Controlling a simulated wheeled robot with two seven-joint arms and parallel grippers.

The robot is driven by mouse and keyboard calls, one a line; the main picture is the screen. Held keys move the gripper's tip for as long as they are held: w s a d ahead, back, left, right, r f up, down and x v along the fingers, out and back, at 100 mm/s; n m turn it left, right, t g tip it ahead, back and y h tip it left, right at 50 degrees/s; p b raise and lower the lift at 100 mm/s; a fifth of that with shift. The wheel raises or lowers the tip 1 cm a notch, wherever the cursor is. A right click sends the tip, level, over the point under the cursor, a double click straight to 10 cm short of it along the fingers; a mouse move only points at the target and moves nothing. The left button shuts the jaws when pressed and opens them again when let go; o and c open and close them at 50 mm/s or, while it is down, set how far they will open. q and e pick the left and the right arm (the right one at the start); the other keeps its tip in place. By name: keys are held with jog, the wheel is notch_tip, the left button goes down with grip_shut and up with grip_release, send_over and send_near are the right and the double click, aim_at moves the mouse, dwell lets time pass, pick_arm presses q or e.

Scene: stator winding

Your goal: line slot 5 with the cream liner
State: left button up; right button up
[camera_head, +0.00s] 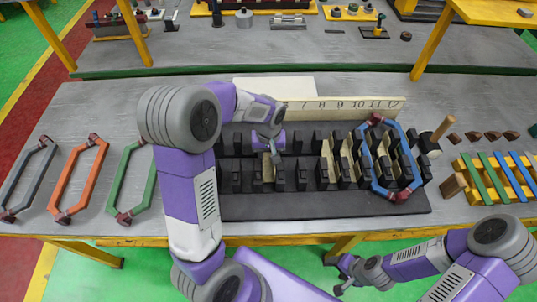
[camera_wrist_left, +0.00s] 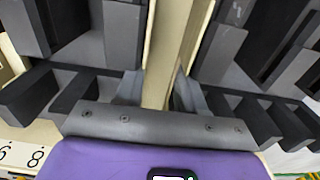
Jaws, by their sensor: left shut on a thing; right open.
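The dark stator block (camera_head: 330,207) lies in the middle of the bench, with two rows of upright teeth and slots between them. My left gripper (camera_head: 272,150) is over its left half, shut on a cream liner (camera_wrist_left: 166,50). In the left wrist view the liner stands between the fingers (camera_wrist_left: 160,92), with dark teeth on both sides. In the head view a cream strip (camera_head: 268,168) shows just below the gripper among the teeth. Whether it is fully seated I cannot tell. My right gripper (camera_head: 345,272) is open and empty at the bench's front edge.
The number board (camera_head: 350,104) shows 7 to 12; my left arm hides the lower numbers. Cream liners (camera_head: 327,150) and a blue coil (camera_head: 370,165) sit in right-hand slots. Grey, orange (camera_head: 78,178) and green coils lie left. A yellow rack (camera_head: 470,185) with colored strips stands right.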

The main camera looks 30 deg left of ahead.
aim_at(269, 161)
pick_arm(q)
jog(key=shift+f+b, duration=0.6)
jog(key=shift+f, duration=0.3)
dwell(0.8)
jog(key=o, duration=0.9)
jog(key=shift+r, duration=0.2)
jog(key=shift+r+p, duration=0.5)
jog(key=shift+p, duration=0.1)
jog(key=shift+r, duration=0.25)
notch_tip(269, 161, up, 7)
jog(key=p, duration=0.6)
jog(key=shift+r, duration=0.15)
